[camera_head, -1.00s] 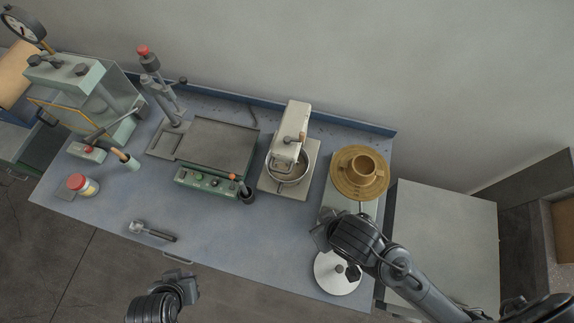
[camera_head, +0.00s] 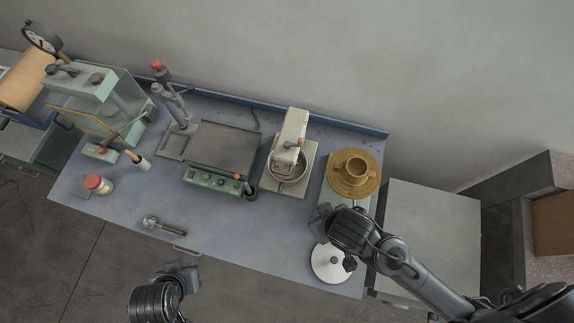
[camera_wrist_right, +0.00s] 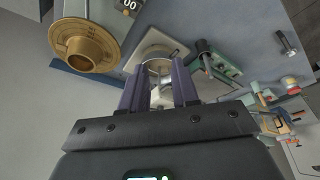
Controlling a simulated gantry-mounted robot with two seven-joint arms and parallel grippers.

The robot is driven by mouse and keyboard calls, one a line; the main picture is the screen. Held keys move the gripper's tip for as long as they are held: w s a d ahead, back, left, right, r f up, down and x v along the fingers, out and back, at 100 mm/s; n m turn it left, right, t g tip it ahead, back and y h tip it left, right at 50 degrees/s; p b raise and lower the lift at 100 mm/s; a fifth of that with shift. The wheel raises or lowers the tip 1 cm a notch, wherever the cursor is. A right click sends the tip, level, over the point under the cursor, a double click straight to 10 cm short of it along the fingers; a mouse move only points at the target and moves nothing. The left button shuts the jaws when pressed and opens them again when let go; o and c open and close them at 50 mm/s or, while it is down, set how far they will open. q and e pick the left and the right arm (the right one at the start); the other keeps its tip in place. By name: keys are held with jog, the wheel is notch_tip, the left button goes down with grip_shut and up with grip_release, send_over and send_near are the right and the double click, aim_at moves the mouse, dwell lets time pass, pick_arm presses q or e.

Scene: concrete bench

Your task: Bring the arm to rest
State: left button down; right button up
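My right gripper (camera_head: 328,226) hangs over the right end of the bench (camera_head: 230,238), between a brown round pot and a white disc. In the right wrist view its two fingers (camera_wrist_right: 159,88) stand apart, with nothing seen between them but the bench scene beyond. My left gripper (camera_head: 186,276) is at the bottom of the head view, off the front edge of the bench. Its fingers are too unclear to tell whether they are open or shut. I see nothing held in it.
The brown pot (camera_head: 356,170) sits behind my right gripper, and the white disc (camera_head: 330,263) with a black knob lies before it. A mixer (camera_head: 292,135), a green-fronted hot plate (camera_head: 222,147), a red-lidded jar (camera_head: 98,184) and a metal tool (camera_head: 163,225) are on the bench.

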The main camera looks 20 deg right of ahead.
jog(key=shift+r, duration=0.2)
dwell(0.3)
jog(key=d+r+p, duration=0.4)
jog(key=d+p, duration=0.2)
jog(key=d, duration=0.1)
jog(key=shift+s+d+r, duration=0.2)
jog(key=shift+r, duration=0.15)
